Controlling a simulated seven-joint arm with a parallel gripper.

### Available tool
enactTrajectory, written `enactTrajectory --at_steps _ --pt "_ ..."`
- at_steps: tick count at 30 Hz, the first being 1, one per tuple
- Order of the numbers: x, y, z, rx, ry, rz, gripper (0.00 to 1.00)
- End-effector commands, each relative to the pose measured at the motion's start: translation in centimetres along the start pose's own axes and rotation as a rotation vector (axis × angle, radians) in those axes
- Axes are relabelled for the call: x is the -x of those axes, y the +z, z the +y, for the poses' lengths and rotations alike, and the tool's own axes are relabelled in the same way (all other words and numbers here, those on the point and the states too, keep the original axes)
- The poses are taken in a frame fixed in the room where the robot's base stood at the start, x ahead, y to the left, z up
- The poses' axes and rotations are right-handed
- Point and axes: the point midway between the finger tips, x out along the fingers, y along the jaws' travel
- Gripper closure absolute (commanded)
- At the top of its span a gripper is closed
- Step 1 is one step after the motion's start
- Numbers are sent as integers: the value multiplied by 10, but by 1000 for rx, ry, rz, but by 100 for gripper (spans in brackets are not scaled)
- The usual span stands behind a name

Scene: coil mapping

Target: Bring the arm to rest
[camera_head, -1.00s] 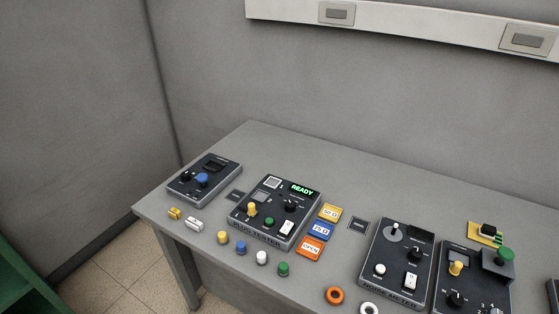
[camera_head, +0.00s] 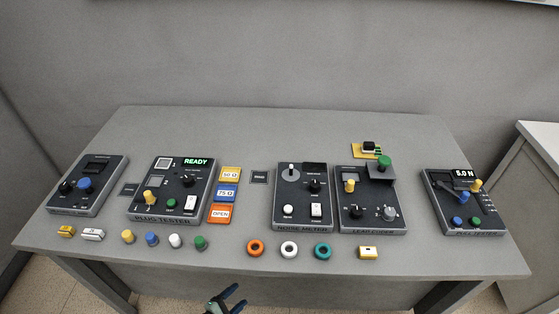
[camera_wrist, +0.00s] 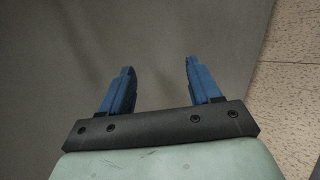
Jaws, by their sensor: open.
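My gripper (camera_head: 232,296) shows at the bottom edge of the head view, in front of the table's front edge and below the row of small parts. Its two blue fingers also show in the wrist view (camera_wrist: 159,88), spread apart with nothing between them. Beyond the fingers the wrist view shows a plain grey surface and a strip of speckled floor. The rest of my arm is mostly out of the head view.
A light cabinet (camera_head: 540,150) stands at right.

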Motion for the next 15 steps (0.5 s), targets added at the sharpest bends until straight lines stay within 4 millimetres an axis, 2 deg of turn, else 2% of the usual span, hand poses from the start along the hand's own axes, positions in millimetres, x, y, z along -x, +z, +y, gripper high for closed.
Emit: enactTrajectory --at_steps 1,6,15 --pt "-17 10 -7 -4 -52 -21 37" --pt "-59 35 -32 -23 -217 -74 37" --pt "-114 82 -82 -85 -509 -162 37"
